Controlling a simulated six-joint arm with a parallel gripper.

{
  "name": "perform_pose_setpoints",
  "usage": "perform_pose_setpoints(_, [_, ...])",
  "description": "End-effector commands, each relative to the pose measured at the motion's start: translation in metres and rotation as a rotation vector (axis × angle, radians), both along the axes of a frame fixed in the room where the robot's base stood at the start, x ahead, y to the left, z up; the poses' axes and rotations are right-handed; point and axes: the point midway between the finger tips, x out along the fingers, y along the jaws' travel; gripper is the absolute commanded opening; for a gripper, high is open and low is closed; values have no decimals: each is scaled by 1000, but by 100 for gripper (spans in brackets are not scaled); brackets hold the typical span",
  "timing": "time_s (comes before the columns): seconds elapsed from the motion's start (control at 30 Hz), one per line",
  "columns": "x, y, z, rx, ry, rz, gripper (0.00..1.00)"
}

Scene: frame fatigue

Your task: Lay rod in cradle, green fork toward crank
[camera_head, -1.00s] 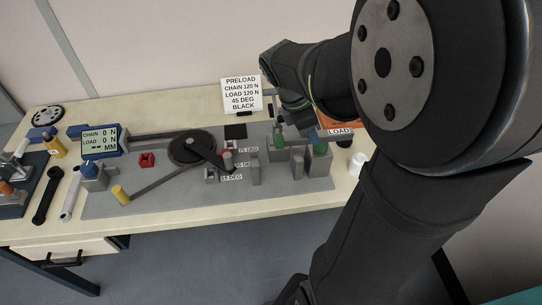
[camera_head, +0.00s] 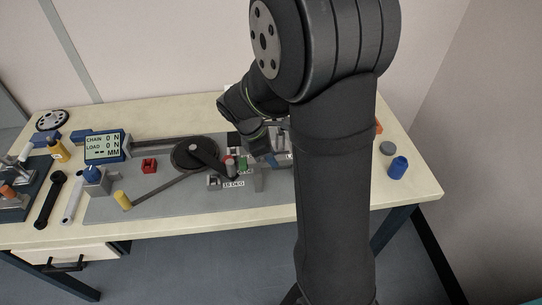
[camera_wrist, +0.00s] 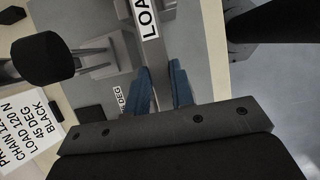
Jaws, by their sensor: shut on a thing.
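My gripper (camera_wrist: 160,88) is shut on a grey bar (camera_wrist: 155,55) with a LOAD label, seen between its blue fingers in the wrist view; I take this to be the rod. In the head view my wrist and arm hide most of it. The crank (camera_head: 195,153) is a black disc with a dark arm. Grey upright blocks (camera_head: 258,181) stand beside the green piece. Whether the rod touches the cradle is hidden.
A CHAIN/LOAD display (camera_head: 104,146), a red block (camera_head: 149,166) and a yellow post (camera_head: 122,200) stand left on the grey plate (camera_head: 165,205). A blue cup (camera_head: 398,167) stands at the right. The preload card (camera_wrist: 30,140) shows in the wrist view.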

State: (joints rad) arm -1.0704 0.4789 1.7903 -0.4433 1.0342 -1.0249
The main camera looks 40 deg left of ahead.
Motion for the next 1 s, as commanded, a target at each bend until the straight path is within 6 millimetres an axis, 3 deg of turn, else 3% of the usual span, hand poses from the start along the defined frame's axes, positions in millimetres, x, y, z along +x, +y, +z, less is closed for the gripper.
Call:
perform_pose_setpoints(0.67, [0,0,-15,2,0,-1,0])
perform_pose_setpoints(0.7, [0,0,-16,2,0,-1,23])
perform_pose_setpoints(0.8, [0,0,-16,2,0,-1,43])
perform_pose_setpoints(1.0, [0,0,-15,2,0,-1,43])
